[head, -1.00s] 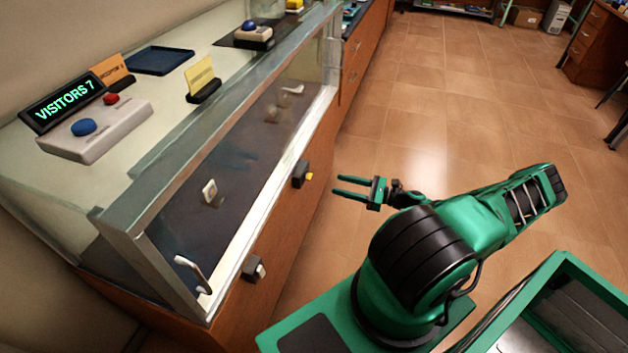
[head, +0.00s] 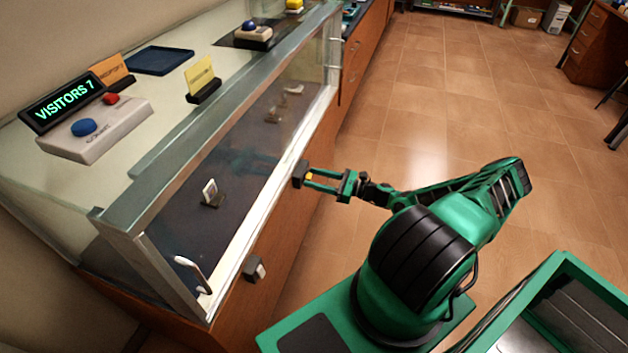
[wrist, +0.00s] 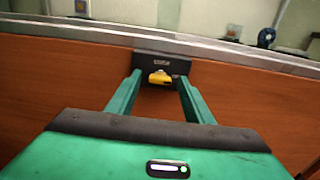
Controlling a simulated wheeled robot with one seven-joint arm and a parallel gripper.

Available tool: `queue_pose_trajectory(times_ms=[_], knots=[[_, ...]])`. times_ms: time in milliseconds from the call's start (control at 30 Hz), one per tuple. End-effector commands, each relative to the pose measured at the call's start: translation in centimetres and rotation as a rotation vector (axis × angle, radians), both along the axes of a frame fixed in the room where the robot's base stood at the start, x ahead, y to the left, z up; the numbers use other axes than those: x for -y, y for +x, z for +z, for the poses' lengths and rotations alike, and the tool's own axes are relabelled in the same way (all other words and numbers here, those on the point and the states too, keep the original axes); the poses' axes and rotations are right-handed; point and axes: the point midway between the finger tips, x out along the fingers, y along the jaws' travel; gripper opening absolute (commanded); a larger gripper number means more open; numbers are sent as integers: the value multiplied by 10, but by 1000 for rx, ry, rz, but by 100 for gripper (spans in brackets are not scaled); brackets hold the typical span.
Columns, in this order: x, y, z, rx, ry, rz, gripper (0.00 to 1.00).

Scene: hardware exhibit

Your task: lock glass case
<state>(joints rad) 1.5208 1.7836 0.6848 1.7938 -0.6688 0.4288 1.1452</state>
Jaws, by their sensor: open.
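A black lock block with a yellow knob (head: 309,176) is fixed to the front of the base below the glass. My gripper (head: 306,180) is open in front of it. In the wrist view the yellow knob (wrist: 160,78) sits between the two green fingertips, with the dark lock block (wrist: 160,62) behind it. I cannot tell whether the fingers touch the knob.
A second black block with a pale knob (head: 254,269) is on the base nearer the handle. On the case top are a VISITORS counter box (head: 95,130), a blue tray (head: 160,60) and a yellow card (head: 200,78).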

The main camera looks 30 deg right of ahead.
Motion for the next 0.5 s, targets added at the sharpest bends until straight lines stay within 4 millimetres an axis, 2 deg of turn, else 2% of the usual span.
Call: queue_pose_trajectory(times_ms=[133,300,367,500], knots=[[0,0,0,0,0,0,44],[0,0,0,0,0,0,6],[-5,0,0,-1,1,3,6],[-1,0,0,3,-4,2,6]])
